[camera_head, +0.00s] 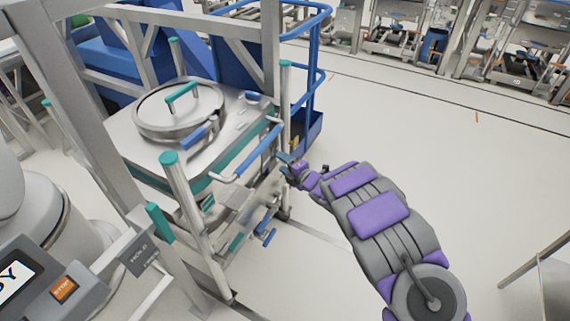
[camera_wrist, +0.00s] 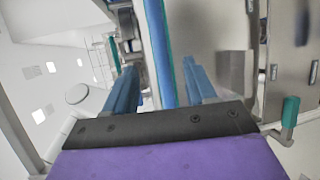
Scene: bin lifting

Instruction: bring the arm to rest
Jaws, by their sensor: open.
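My arm reaches in from the lower right of the head view, grey with purple covers. My gripper (camera_head: 289,161) is at its far end, near the right side of the steel bin (camera_head: 240,125). In the wrist view my gripper (camera_wrist: 162,78) is open, with its two blue fingers spread apart. A blue and teal bar (camera_wrist: 158,45) shows between the fingers; I cannot tell whether it touches them. The bin has a round lid (camera_head: 180,108) with a teal handle and a blue-gripped side handle (camera_head: 257,152).
A metal frame with teal-capped posts (camera_head: 185,195) surrounds the bin. A blue railed cart (camera_head: 312,85) stands behind it. A control panel (camera_head: 45,280) is at the lower left. The floor (camera_head: 440,150) to the right is largely clear, with a metal stand (camera_head: 550,285) at the lower right edge.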

